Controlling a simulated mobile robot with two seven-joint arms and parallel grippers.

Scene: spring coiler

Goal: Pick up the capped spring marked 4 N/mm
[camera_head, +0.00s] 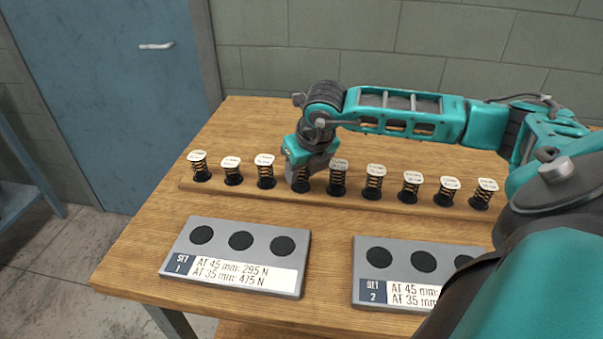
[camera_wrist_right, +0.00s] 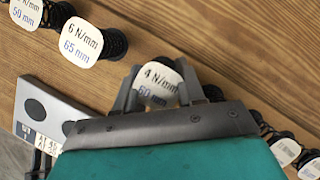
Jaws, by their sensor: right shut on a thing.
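My right gripper (camera_head: 303,170) points down over the row of capped springs. It is shut on the capped spring (camera_head: 301,184) fourth from the left, whose dark base shows at the wooden strip. In the right wrist view, my gripper's fingers (camera_wrist_right: 158,90) stand on either side of this spring's white cap (camera_wrist_right: 158,80), which reads 4 N/mm, 60 mm. Its coil is mostly hidden there. Whether its base touches the strip is hard to tell. My left gripper is not in view.
Several other capped springs stand close on both sides along the wooden strip (camera_head: 405,208); one marked 6 N/mm, 65 mm (camera_wrist_right: 82,42) is nearby. Grey tray Set 1 (camera_head: 215,280) and tray Set 2 (camera_head: 367,300), with dark round spots, lie in front. A blue door (camera_head: 110,90) stands behind left.

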